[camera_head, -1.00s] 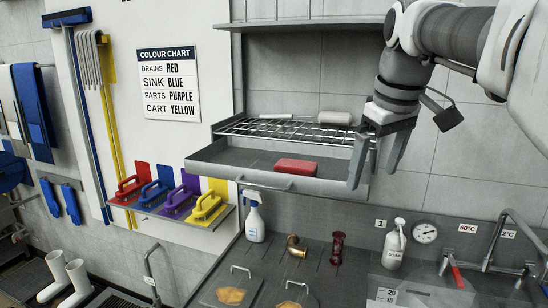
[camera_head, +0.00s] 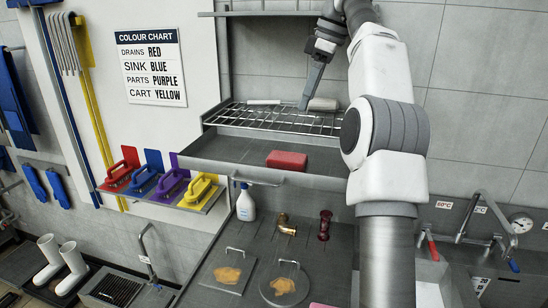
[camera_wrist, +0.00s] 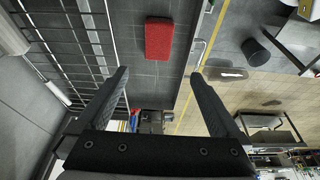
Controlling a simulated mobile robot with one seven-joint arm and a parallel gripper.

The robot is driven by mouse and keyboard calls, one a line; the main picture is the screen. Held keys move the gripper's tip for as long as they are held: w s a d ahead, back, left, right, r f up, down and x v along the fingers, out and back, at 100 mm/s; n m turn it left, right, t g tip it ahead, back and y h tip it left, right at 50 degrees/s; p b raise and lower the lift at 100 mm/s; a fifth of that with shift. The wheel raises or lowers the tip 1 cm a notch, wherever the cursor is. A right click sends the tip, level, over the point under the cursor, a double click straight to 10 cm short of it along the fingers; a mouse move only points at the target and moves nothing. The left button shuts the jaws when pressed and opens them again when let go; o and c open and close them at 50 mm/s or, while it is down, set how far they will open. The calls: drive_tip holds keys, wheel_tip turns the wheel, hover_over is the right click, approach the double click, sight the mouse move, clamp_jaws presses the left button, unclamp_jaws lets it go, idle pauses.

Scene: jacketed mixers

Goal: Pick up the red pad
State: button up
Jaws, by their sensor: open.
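The red pad (camera_head: 287,160) is a small red block lying flat in the grey tray (camera_head: 225,166) below the wire rack, towards the tray's right part. In the wrist view the red pad (camera_wrist: 158,39) lies beyond the fingertips, above the gap between them. My gripper (camera_head: 304,106) is up by the wire rack, behind and above the pad, and apart from it. In the wrist view my gripper (camera_wrist: 160,74) has its two dark fingers spread wide with nothing between them.
The wire rack (camera_head: 255,117) holds a white bar (camera_head: 263,102) and a pale block (camera_head: 323,104). A shelf (camera_head: 270,13) runs above. Coloured handled brushes (camera_head: 173,183) stand to the left. A spray bottle (camera_head: 245,204) and brass fitting (camera_head: 285,224) stand on the counter below. The tray's left part is bare.

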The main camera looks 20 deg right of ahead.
drive_tip(key=b, duration=0.3)
hover_over(288, 157)
drive_tip(key=f, duration=0.7)
drive_tip(key=d+f, duration=0.1)
drive_tip(key=f, duration=0.3)
drive_tip(key=shift+s+f, duration=0.2)
drive_tip(key=shift+s, duration=0.2)
drive_tip(key=shift+d+x, duration=0.15)
drive_tip(key=shift+x, duration=1.25)
drive_tip(key=shift+d+x, duration=0.1)
drive_tip(key=shift+x, duration=1.25)
drive_tip(key=c, duration=1.2)
drive_tip(key=shift+o, duration=0.2)
drive_tip(key=shift+r, duration=0.5)
drive_tip(key=v, duration=0.3)
drive_tip(key=shift+w+a+r, duration=0.15)
drive_tip(key=shift+w+r, duration=0.05)
drive_tip(key=shift+r, duration=0.05)
drive_tip(key=s+d+r, duration=0.6)
drive_tip(key=d, duration=0.3)
drive_tip(key=shift+s+d+r, duration=0.15)
drive_tip(key=shift+s+r, duration=0.1)
drive_tip(key=shift+r, duration=0.05)
